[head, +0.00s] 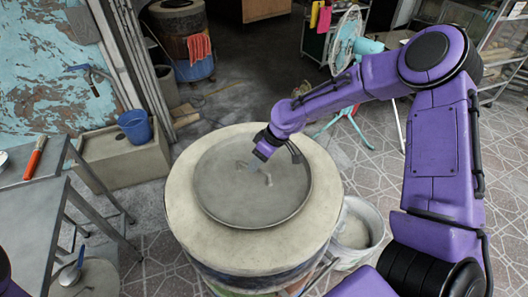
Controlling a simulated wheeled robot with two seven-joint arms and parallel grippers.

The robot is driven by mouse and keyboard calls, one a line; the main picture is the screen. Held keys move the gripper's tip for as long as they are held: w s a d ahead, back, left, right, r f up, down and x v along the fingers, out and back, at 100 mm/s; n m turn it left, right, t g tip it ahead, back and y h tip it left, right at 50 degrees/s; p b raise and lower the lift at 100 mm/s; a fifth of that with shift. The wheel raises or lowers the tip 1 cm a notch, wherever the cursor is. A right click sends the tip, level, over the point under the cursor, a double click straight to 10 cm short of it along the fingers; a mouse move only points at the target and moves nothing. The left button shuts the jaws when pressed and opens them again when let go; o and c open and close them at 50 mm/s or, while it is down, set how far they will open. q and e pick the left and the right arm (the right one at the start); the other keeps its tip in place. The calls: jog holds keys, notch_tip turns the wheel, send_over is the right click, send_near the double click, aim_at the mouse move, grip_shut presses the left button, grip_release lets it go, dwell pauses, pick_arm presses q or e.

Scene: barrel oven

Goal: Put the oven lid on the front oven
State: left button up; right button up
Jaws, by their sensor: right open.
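The oven lid (225,190) is a round grey metal disc. It lies flat on top of the front oven (190,215), a pale, thick-rimmed barrel in the middle of the head view, and covers its opening. The lid's small handle (268,179) stands up near its middle. My right gripper (277,158) is just above the lid beside the handle, open, with its fingers apart and nothing seen between them. Whether a finger touches the handle cannot be told. My left gripper is not in view.
A grey bucket (355,228) stands close to the oven's right side. A metal table (35,215) is at the left, and a blue bucket (135,127) sits on a concrete block. Another barrel oven (185,45) and a fan (345,40) stand farther back.

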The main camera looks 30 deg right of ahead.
jog(key=v, duration=0.8)
jog(key=shift+s+r, duration=0.15)
jog(key=shift+r, duration=0.05)
jog(key=shift+d, duration=0.15)
